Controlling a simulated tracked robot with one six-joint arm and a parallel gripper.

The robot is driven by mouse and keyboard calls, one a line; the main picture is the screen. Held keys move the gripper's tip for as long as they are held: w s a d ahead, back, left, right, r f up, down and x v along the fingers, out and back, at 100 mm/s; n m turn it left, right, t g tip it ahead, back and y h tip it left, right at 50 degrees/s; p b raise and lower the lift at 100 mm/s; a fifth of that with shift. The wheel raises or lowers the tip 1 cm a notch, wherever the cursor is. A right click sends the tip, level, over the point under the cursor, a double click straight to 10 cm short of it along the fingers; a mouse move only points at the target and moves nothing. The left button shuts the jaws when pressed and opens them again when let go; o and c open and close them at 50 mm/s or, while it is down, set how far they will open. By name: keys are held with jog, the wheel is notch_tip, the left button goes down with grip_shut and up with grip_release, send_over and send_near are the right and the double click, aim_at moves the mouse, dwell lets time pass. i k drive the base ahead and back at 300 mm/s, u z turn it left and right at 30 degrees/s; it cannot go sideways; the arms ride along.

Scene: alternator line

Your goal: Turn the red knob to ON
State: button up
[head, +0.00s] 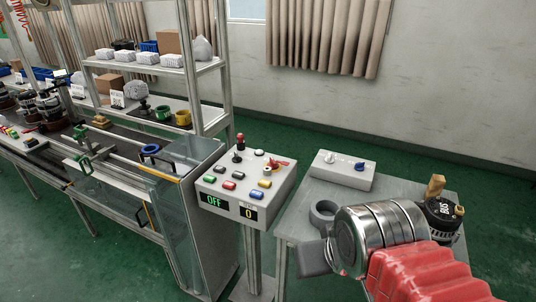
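The red knob (279,162) sits at the right of the top face of a grey control box (274,198). It looks like a small red lever-shaped handle; its exact pointing and any marks beside it are too small to read. The display (214,201) on the box's front reads OFF in green. My gripper (311,237) is at the right, in front of and to the right of the box, apart from the knob.
A red-topped stick (240,142) and several coloured buttons share the box top. A second display (249,213) reads 0. A grey table (388,194) at the right holds a white switch box (342,170) and a black part (440,214). Shelving stands at the left.

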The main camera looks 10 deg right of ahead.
aim_at(274, 165)
jog(key=i, duration=0.95)
jog(key=z, duration=0.05)
